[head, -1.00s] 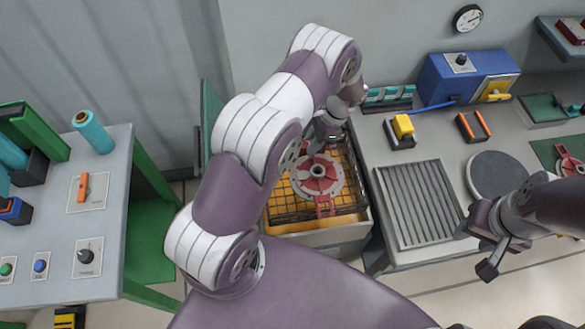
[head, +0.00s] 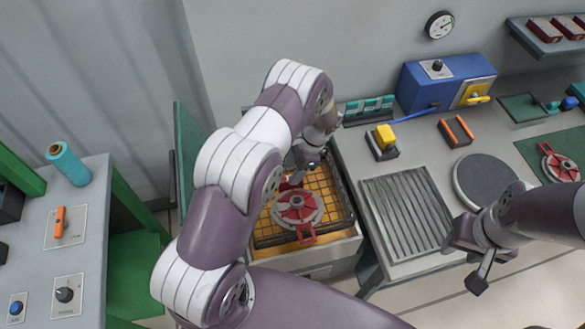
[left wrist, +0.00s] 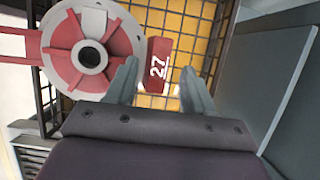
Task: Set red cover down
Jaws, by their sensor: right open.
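The red cover (head: 298,209), a round red-and-grey piece with a hub and tabs, sits in the near part of a wire basket with an orange-yellow grid floor (head: 327,186). In the left wrist view the cover (left wrist: 90,53) is at the upper left. A red tab marked 27 (left wrist: 158,64) lies between the fingers, nearer the left one, with a gap on the right. My left gripper (head: 303,162) is over the basket, just beyond the cover; its fingers (left wrist: 160,85) are apart. My right gripper (head: 468,262) is open and empty by the workbench's front edge.
A workbench with a ribbed plate (head: 405,212), a dark round pad (head: 485,180) and a yellow-topped block (head: 385,137) stands right of the basket. Another red round piece (head: 561,165) lies on a green mat at far right. A green panel (head: 190,160) rises left of the basket.

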